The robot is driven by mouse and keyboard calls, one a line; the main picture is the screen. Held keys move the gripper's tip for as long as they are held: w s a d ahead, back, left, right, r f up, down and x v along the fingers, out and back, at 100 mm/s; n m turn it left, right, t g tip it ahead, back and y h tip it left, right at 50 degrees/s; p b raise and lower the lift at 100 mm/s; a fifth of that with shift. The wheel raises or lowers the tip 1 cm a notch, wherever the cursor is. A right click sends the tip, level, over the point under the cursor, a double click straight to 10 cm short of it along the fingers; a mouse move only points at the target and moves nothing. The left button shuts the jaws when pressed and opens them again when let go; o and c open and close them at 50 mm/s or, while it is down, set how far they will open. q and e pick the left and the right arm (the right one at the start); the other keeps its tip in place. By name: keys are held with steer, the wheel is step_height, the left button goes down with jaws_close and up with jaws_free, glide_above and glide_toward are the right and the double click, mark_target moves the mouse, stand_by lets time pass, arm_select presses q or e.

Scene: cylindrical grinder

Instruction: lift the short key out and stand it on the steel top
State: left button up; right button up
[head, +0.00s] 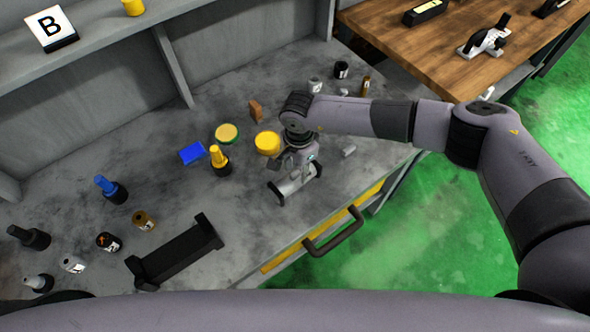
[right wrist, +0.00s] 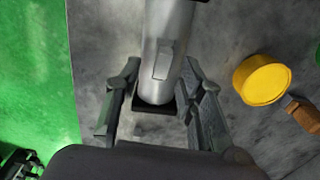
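The short key (right wrist: 163,65) looks like a small flat grey bar set along the top of a steel shaft (right wrist: 168,25). I cannot make it out in the head view. The shaft (head: 296,185) lies on a low stand with dark end feet on the steel top (head: 245,215), near the front edge. My right gripper (head: 296,158) is above the shaft. In the right wrist view its fingers (right wrist: 160,68) are spread, one on each side of the shaft, with the key between the tips and clear space beside it. My left gripper is not in view.
Yellow round tins (head: 267,142) and (head: 226,133), a brown block (head: 256,111) and a blue box (head: 192,152) lie left of the gripper. A small metal cylinder (head: 349,151) lies to the right. A black cradle (head: 178,254) and several bottles stand front left. A drawer handle (head: 335,233) juts out.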

steer(key=shift+f, duration=0.2)
steer(key=shift+c, duration=0.6)
steer(key=c, duration=0.5)
steer(key=shift+s, duration=0.2)
jaws_close()
